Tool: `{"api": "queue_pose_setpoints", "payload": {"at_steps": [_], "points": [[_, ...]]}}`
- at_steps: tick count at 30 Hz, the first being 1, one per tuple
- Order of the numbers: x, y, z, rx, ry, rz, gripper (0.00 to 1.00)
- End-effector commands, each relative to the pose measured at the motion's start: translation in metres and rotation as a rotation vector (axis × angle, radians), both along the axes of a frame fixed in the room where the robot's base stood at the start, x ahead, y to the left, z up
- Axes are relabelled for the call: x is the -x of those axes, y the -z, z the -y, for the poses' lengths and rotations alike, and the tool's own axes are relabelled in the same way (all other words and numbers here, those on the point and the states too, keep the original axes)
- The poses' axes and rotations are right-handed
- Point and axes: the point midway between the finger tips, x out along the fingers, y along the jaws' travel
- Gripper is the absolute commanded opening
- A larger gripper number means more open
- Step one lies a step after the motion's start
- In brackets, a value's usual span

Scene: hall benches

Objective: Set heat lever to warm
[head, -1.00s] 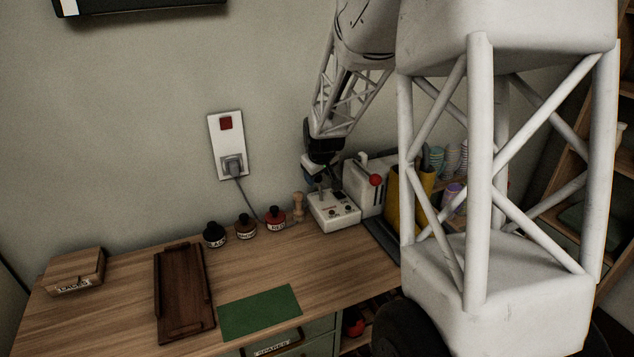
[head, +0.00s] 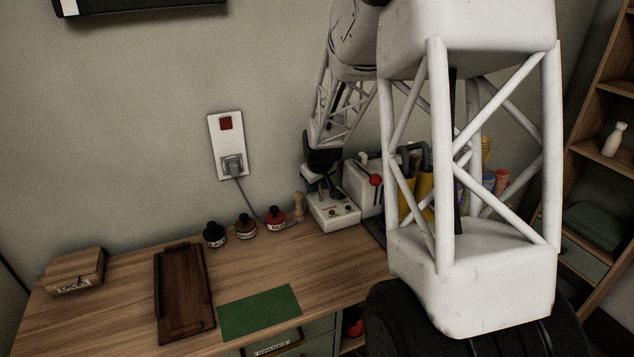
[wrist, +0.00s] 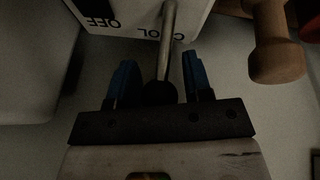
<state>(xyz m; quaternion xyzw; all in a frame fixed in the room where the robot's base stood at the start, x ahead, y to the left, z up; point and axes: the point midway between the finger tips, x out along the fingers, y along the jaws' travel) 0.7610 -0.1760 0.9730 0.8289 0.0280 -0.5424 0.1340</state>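The white control box (head: 335,213) stands at the back of the bench. Its printed face shows upside down in the wrist view (wrist: 135,12), with "OFF" and a partly hidden "COOL". A metal heat lever (wrist: 168,40) with a dark round knob (wrist: 160,92) sticks out from the box beside "COOL". My gripper (wrist: 160,62) has its two blue fingers apart, one on each side of the lever, with gaps visible on both sides. The head view shows my gripper (head: 322,184) low behind the box, its fingers mostly hidden. No "warm" mark is readable.
A wooden peg-shaped thing (wrist: 275,45) stands close beside my gripper. Labelled bottles (head: 276,218) stand left of the box, and a machine with a red knob (head: 376,180) stands right of it. A wooden tray (head: 183,290) and green mat (head: 260,312) lie further left.

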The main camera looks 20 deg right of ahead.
Motion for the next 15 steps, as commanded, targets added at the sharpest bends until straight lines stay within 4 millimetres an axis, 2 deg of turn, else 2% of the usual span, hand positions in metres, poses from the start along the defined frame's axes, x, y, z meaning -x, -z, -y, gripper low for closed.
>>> {"api": "queue_pose_setpoints", "payload": {"at_steps": [1, 6, 9, 15], "points": [[0.0, 0.0, 0.0, 0.0, 0.0, 0.0, 0.38], [0.0001, -0.0001, -0.0001, 0.0, 0.0, 0.0, 0.12], [0.0002, 0.0, -0.0002, 0.0, 0.0, 0.0, 0.0], [0.0002, 0.0, -0.0003, 0.0, 0.0, 0.0, 0.0]]}}
